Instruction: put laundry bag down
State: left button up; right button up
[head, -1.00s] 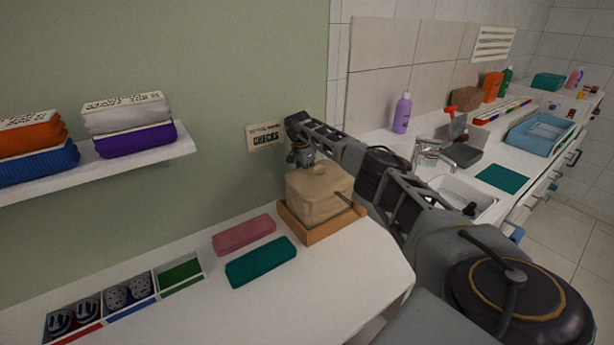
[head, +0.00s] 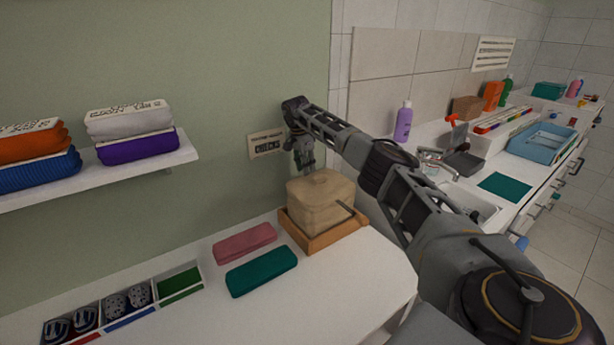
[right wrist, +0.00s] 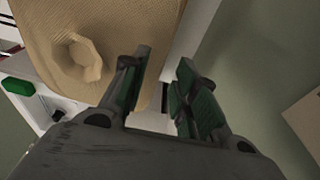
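The tan laundry bag (head: 318,205) sits upright in a shallow wooden tray (head: 318,240) at the back of the white counter. It has a small raised ring on top, which shows in the right wrist view on the bag (right wrist: 125,25). My right gripper (head: 304,166) hangs just above the back edge of the bag, near the wall. In the right wrist view its fingers (right wrist: 163,72) are apart with nothing between them, and the bag lies beyond and to the left. My left gripper is out of view.
A pink bundle (head: 245,242) and a teal bundle (head: 262,272) lie left of the tray. A divided box (head: 125,312) stands at front left. A wall shelf (head: 185,152) holds folded textiles. A sign (head: 266,145) hangs behind the gripper.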

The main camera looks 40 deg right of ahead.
notch_tip(320, 180, up, 2)
jog(key=shift+w+a+r, duration=0.1)
jog(key=shift+a+r, duration=0.15)
jog(key=shift+r, duration=0.65)
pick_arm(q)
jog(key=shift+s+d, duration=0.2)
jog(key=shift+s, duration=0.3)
